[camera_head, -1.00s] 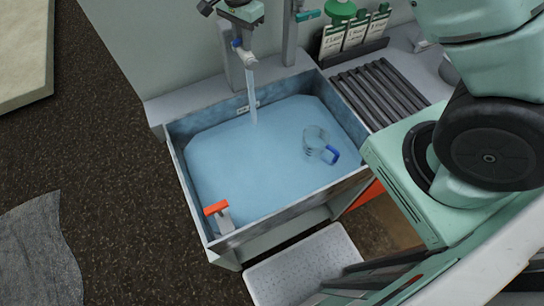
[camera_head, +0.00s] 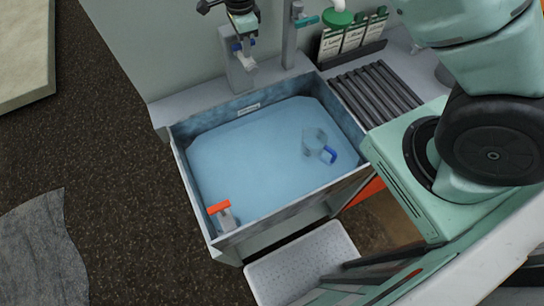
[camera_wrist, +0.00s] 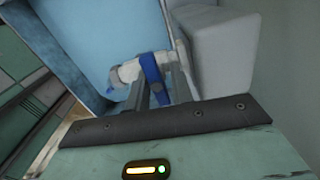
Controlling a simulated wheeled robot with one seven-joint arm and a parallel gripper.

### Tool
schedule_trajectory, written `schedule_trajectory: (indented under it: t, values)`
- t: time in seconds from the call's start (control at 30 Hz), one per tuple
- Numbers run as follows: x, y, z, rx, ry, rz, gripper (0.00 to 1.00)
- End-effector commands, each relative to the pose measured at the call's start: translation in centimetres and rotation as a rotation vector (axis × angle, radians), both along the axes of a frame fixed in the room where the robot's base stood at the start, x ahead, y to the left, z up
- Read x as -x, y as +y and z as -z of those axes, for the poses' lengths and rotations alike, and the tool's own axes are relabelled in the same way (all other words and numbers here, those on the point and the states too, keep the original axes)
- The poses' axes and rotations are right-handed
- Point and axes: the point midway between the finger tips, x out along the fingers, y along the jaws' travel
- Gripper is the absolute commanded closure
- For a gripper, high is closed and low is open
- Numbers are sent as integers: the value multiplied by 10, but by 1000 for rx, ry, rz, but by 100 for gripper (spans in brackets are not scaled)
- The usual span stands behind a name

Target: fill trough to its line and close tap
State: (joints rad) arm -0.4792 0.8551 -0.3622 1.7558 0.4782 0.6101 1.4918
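The grey trough (camera_head: 183,178) holds a broad pool of pale blue water (camera_head: 255,160). A small white label (camera_head: 248,108) is on its inner back wall, above the water's edge; I cannot make out a line. The tap (camera_head: 240,68) is on the wall behind the trough, and no stream shows under it. My gripper (camera_wrist: 152,92) is at the tap's blue lever (camera_wrist: 153,78), with its fingers close to it. Whether they grip the lever is unclear. The tap's pale body (camera_wrist: 128,72) also shows in the wrist view.
A clear jug with a blue handle (camera_head: 328,154) is in the water. An orange-handled fitting (camera_head: 219,207) is at the front left corner. A ribbed drainboard (camera_head: 375,94), label cards (camera_head: 352,38) and a second, teal-handled valve (camera_head: 306,20) are at the right. A white perforated tray (camera_head: 300,264) is in front.

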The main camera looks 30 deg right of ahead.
Motion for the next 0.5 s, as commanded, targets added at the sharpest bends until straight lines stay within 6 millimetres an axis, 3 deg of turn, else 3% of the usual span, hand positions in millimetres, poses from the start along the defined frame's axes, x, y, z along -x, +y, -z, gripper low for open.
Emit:
schedule_trajectory:
  t: [0.03, 0.37, 0.43, 0.5]
  values:
    - [9, 6, 8, -5, 26, -7, 68]
    - [9, 7, 3, -4, 27, -9, 69]
    - [9, 7, -4, -5, 25, -10, 56]
    - [7, 6, -12, -5, 21, -10, 56]
